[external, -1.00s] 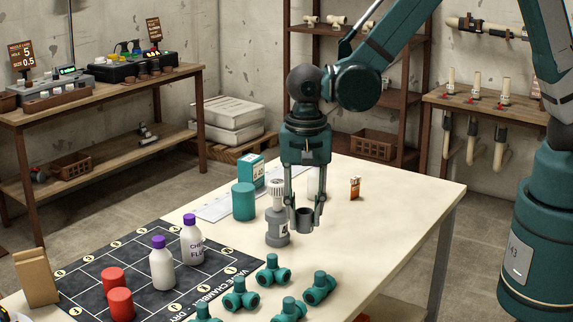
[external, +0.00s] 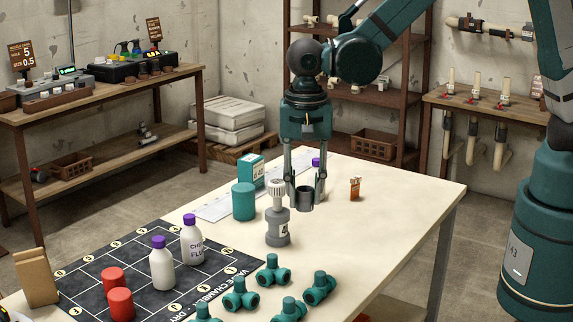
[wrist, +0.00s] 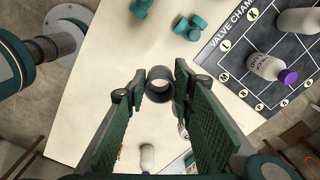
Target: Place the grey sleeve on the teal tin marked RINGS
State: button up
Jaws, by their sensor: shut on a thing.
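The grey sleeve (external: 305,201) is a short, open-ended ring. My gripper (external: 306,194) is shut on it and holds it upright above the table, just right of the grey valve-topped bottle. In the wrist view, the sleeve (wrist: 160,91) sits between the two fingertips (wrist: 160,80). A teal tin (external: 243,203) stands on the table to the left of my gripper, behind the grey bottle. Its RINGS marking is not visible from here. The sleeve and the tin are apart.
A teal box (external: 251,171) is behind the tin, and a small orange bottle (external: 355,189) is to the right. Several teal pipe fittings (external: 274,270) and a dark grid mat (external: 200,270) are in front. The right tabletop is clear.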

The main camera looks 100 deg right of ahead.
notch_tip(320, 180, up, 9)
jog(key=n+p, duration=0.2)
jog(key=p, duration=0.4)
send_over(243, 188)
notch_tip(243, 188, down, 4)
jog(key=shift+f, duration=0.55)
jog(key=shift+f, duration=3.15)
jog(key=shift+f+p, duration=0.35)
jog(key=shift+f, duration=1.5)
